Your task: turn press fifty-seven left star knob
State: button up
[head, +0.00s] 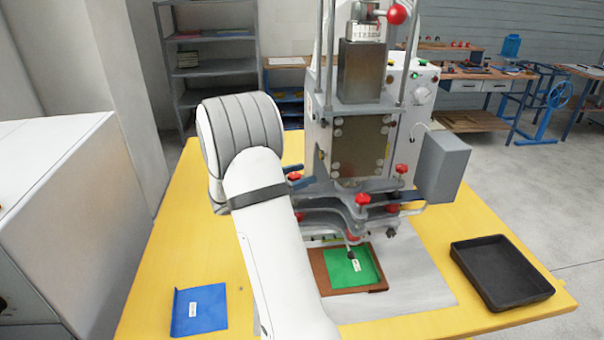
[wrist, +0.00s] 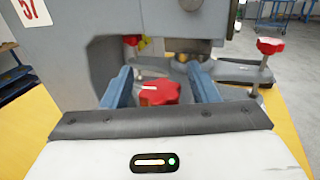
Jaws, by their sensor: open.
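The press (head: 360,150) stands at the back of the yellow table, and its number 57 plate (wrist: 27,10) shows at the top left of the wrist view. A red star knob (wrist: 158,92) with a white mark lies between the two blue fingers of my gripper (wrist: 160,74). The fingers are open, one on each side of the knob, with gaps visible.
A grey box (head: 443,165) juts out at right. A green sheet (head: 345,268), blue folder (head: 199,310) and black tray (head: 502,298) lie on the table.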

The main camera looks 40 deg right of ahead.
jog(key=shift+d, duration=0.1)
jog(key=shift+c, duration=0.4)
jog(key=c, duration=0.9)
jog(key=shift+s+m+g+y+p, duration=0.2)
jog(key=shift+m+g+y+p, duration=0.2)
jog(key=shift+m+g, duration=0.85)
jog(key=shift+n+g, duration=0.25)
jog(key=o, duration=1)
jog(key=shift+b+v, duration=0.65)
jog(key=shift+v, duration=3.3)
